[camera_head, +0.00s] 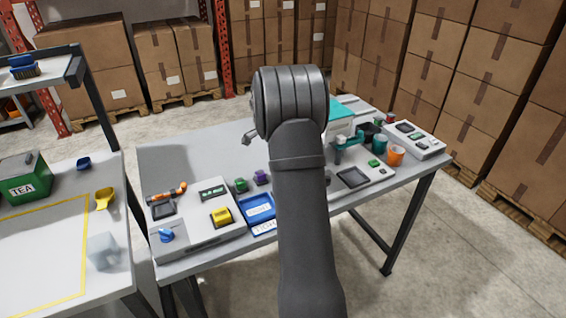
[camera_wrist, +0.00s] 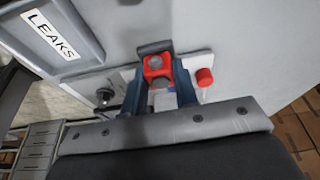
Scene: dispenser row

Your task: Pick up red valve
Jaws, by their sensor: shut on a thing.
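In the wrist view, a red valve (camera_wrist: 153,66) with a grey round part in its middle sits between the two blue fingers of my gripper (camera_wrist: 158,83). The fingers are shut on it from both sides. A dark bar lies across its far end. It appears to be at or just in front of a pale grey panel; I cannot tell whether it touches the panel. In the head view my arm hides the valve.
A red round knob (camera_wrist: 205,77) is on a white plate close to the right finger. A sign reading LEAKS (camera_wrist: 53,35) is at upper left. In the head view, the grey table (camera_head: 180,150) bears several devices, including an orange cup (camera_head: 396,155) at right.

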